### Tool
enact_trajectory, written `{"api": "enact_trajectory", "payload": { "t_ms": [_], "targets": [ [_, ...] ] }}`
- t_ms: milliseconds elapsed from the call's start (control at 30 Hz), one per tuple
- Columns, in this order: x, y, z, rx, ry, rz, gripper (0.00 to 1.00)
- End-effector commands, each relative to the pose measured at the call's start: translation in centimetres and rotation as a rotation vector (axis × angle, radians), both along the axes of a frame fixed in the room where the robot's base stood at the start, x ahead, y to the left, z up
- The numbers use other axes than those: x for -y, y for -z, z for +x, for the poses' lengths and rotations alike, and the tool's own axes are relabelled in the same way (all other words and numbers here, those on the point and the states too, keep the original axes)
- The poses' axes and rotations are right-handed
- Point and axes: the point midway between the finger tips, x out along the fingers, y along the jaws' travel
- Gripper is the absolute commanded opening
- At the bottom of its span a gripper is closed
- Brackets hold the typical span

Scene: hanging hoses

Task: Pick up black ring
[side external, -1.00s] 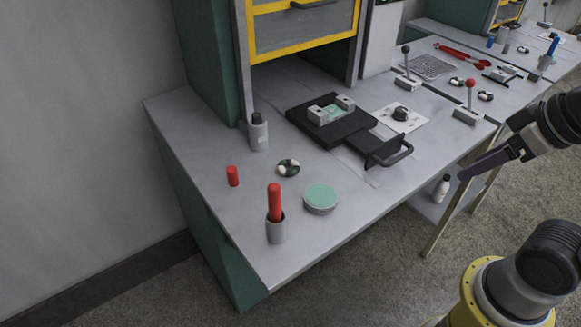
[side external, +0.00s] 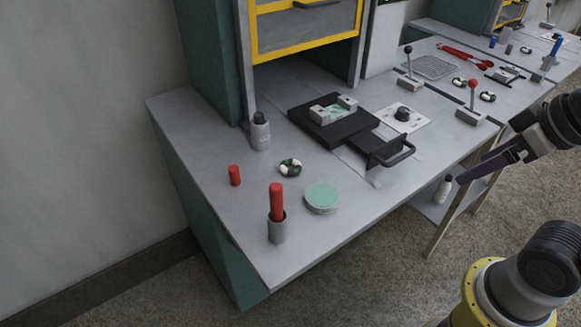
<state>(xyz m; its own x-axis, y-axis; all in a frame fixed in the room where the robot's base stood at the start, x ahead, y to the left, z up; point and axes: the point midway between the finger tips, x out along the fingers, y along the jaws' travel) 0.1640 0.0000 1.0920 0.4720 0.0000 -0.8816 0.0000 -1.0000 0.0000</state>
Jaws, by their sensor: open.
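A small black ring (side external: 290,167) with white parts lies flat on the grey workbench (side external: 330,240), left of the middle. Two similar dark rings with white parts, one (side external: 459,82) and another (side external: 487,97), lie on the bench at the far right. My gripper (side external: 463,179) comes in from the right edge, pointing left and down, in front of the bench's front edge. It is open and empty, seen from the side, well to the right of the nearest ring and apart from it.
Around the left ring stand a red cylinder (side external: 234,175), a red-handled item in a grey cup (side external: 277,229), a round green-topped tin (side external: 322,197) and a grey bottle (side external: 260,134).

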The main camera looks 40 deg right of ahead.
Motion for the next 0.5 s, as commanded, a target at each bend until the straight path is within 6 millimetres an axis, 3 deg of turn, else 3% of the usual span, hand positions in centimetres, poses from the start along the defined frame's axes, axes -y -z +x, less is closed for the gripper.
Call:
{"api": "enact_trajectory", "payload": {
  "t_ms": [333, 500],
  "targets": [
    [0.0, 0.0, -0.01, -0.001, 0.02, 0.011, 1.0],
    [-0.34, -0.62, -0.09, -0.008, 0.164, 0.103, 1.0]
  ]
}}
